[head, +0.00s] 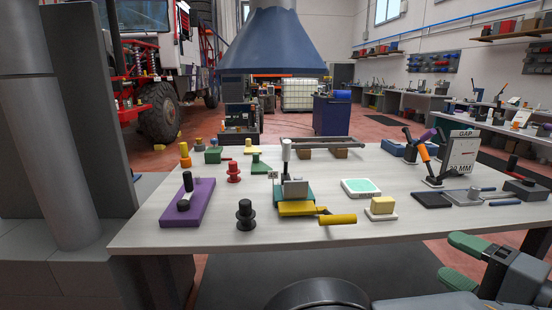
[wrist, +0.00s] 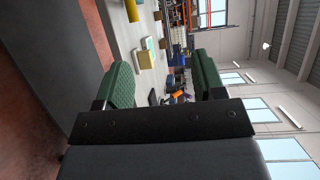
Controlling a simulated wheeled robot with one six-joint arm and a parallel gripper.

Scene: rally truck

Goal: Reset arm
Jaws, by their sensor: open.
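My gripper (head: 457,262) is at the lower right of the head view, off the front edge of the table. Its two green pads stand apart with nothing between them. In the wrist view my gripper (wrist: 163,85) shows its two green ribbed pads open and empty, with the workshop seen sideways between and beyond them. My arm reaches in from the lower right of the head view. The white table (head: 330,238) lies in front, and my gripper does not touch anything on it.
The table holds a purple block with a black handle (head: 187,205), a black knob (head: 245,214), a yellow-handled tool (head: 337,219), a teal-topped pad (head: 361,187), a yellow block (head: 382,206) and a gap sign (head: 459,153). A grey column (head: 47,160) stands left. Dark floor is clear in front.

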